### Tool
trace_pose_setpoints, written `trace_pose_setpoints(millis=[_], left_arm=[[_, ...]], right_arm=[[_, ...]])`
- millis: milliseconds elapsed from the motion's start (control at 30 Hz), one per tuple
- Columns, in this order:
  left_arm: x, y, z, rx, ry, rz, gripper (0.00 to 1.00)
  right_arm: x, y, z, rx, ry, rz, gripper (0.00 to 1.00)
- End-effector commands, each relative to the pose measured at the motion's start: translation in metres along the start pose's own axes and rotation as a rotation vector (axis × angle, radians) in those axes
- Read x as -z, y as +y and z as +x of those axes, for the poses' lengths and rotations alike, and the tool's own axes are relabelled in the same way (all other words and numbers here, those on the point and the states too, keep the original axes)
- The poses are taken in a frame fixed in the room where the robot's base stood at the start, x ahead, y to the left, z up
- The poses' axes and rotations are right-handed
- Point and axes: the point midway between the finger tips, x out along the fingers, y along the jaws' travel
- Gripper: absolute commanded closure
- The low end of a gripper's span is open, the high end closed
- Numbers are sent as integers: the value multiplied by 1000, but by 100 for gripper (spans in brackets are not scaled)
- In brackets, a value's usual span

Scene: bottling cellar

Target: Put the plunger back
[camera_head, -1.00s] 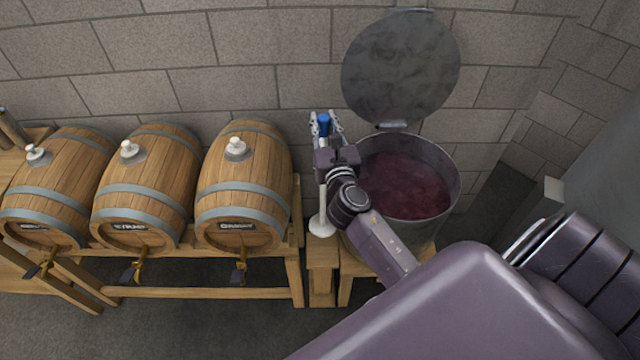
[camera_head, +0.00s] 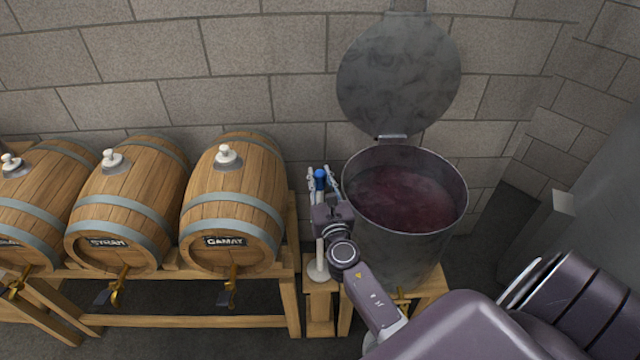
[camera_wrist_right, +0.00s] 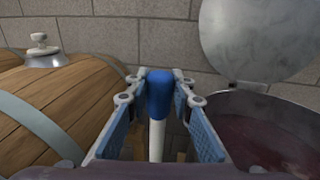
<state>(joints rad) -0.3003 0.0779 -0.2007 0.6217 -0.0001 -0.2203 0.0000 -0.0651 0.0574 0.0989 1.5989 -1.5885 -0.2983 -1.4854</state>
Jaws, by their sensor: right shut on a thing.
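The plunger has a blue grip (camera_head: 320,178), a white shaft and a round white foot (camera_head: 318,270). It stands upright, its foot on a small wooden stand (camera_head: 321,290) between the barrels and the vat. My right gripper (camera_head: 324,182) is shut on the blue grip at the top. In the right wrist view the blue grip (camera_wrist_right: 160,92) sits between the two fingers, with the white shaft below it. My gripper hides part of the shaft in the head view. My left gripper is not in view.
The open steel vat (camera_head: 400,240) of dark red liquid is just right of the plunger, its round lid (camera_head: 398,75) raised against the block wall. The Gamay barrel (camera_head: 235,195) is close on the left, with more barrels beyond on a wooden rack (camera_head: 180,320).

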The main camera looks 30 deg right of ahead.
Motion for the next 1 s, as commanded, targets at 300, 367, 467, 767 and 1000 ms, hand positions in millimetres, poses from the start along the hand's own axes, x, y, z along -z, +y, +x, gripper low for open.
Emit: trace_pose_setpoints(millis=[300, 367, 467, 767, 1000], left_arm=[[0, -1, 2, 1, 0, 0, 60], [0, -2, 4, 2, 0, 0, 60], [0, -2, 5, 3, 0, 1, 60], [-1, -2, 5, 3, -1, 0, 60], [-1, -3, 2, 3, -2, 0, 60]], right_arm=[[0, 0, 1, 1, -5, 0, 100], [2, 0, 1, 1, -5, 0, 100], [5, 0, 0, 1, -2, 0, 75], [5, 0, 0, 1, -1, 0, 61], [3, 0, -5, 0, 1, 0, 61]])
